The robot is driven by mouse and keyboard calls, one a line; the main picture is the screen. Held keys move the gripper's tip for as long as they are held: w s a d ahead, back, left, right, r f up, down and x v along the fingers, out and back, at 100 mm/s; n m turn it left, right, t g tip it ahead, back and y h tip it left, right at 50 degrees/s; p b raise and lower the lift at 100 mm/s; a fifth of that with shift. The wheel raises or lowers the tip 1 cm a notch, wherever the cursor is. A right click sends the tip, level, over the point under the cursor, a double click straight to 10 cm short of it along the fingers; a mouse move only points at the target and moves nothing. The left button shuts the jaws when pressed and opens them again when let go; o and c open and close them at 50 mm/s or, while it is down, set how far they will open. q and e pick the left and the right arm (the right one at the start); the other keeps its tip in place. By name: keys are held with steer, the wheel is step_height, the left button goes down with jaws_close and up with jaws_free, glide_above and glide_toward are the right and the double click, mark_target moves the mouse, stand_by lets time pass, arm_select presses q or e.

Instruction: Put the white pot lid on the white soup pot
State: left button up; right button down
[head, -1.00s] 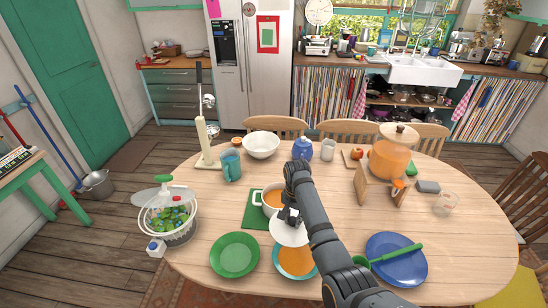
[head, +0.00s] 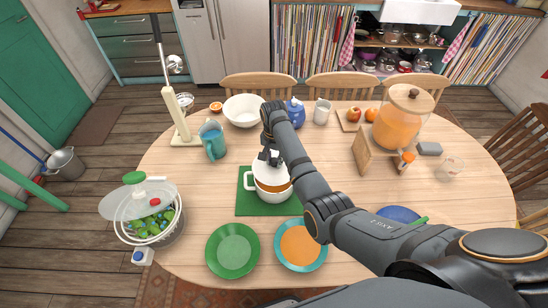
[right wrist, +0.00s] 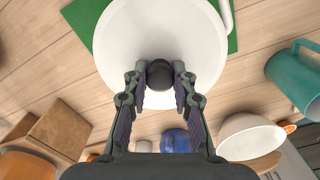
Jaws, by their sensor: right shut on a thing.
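The white soup pot (head: 270,195) stands on a green mat (head: 245,205), with orange soup showing at its near side. The white pot lid (head: 266,168) is over the far part of the pot's opening; I cannot tell whether it touches the rim. My right gripper (head: 270,156) is shut on the lid's dark knob. In the right wrist view, the fingers (right wrist: 159,82) flank the knob (right wrist: 159,73), and the lid (right wrist: 150,35) hides most of the pot; only a pot handle (right wrist: 226,14) shows. My left gripper is not in view.
A teal mug (head: 213,142) and white bowl (head: 243,111) stand behind left. An orange drink dispenser (head: 400,120) stands right. Free table lies left of the mat.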

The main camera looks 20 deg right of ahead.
mark_target(274, 167)
step_height(274, 167, down, 2)
steer(key=shift+d+f+b, duration=0.1)
steer(key=shift+f+b, duration=0.05)
steer(key=shift+b, duration=0.4)
steer(key=shift+f, duration=0.35)
steer(key=shift+s+f+b, duration=0.1)
steer(key=shift+f+b, duration=0.15)
steer(key=shift+b, duration=0.1)
steer(key=shift+f, duration=0.45)
arm_select(q)
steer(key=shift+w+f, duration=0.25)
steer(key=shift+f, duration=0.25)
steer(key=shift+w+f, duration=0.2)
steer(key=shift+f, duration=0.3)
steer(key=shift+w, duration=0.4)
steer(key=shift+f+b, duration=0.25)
steer(key=shift+b, duration=0.15)
arm_select(e)
steer(key=shift+f, duration=0.65)
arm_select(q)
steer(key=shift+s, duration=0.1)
arm_select(e)
steer(key=c, duration=1)
jaws_free()
